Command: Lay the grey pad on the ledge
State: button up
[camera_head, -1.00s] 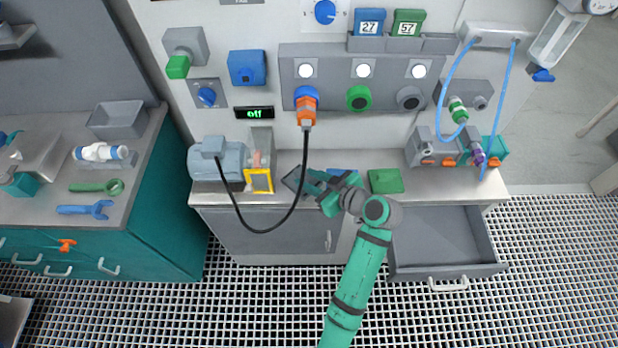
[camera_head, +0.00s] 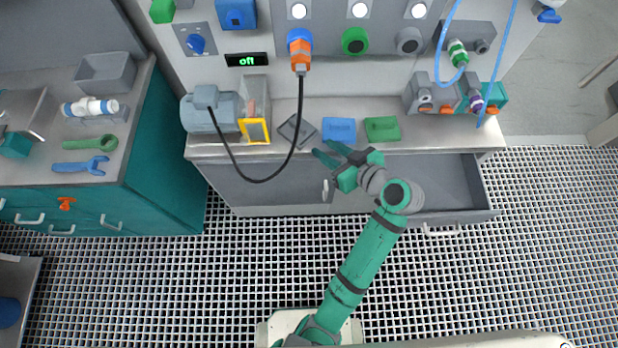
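The grey pad (camera_head: 297,131) lies on the steel ledge (camera_head: 440,131), turned at an angle to the ledge's edge. It is between the yellow-framed part and the blue pad, with its near corner close to the front edge. My gripper (camera_head: 321,147) is open and empty. Its two green fingers point up and left toward the pad, just right of it, with a small gap seen between them and the pad. The height of the fingers over the ledge is hard to tell.
A blue pad (camera_head: 340,126) and a green pad (camera_head: 382,129) lie to the right. A black cable (camera_head: 262,180) loops down in front of the ledge from the orange plug (camera_head: 301,58) to the motor (camera_head: 209,112). An open drawer (camera_head: 450,180) juts out below, right of my gripper.

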jog(key=s+a+f+m+t+h, duration=0.25)
jog(key=s+f+m+h, duration=0.45)
jog(key=s+f, duration=0.55)
jog(key=s+a+r+t, duration=0.3)
jog(key=s+r, duration=0.9)
jog(key=s, duration=0.5)
jog(key=shift+s+a+r+n+h, duration=0.3)
jog(key=shift+a+r+h, duration=0.1)
jog(key=shift+a, duration=0.25)
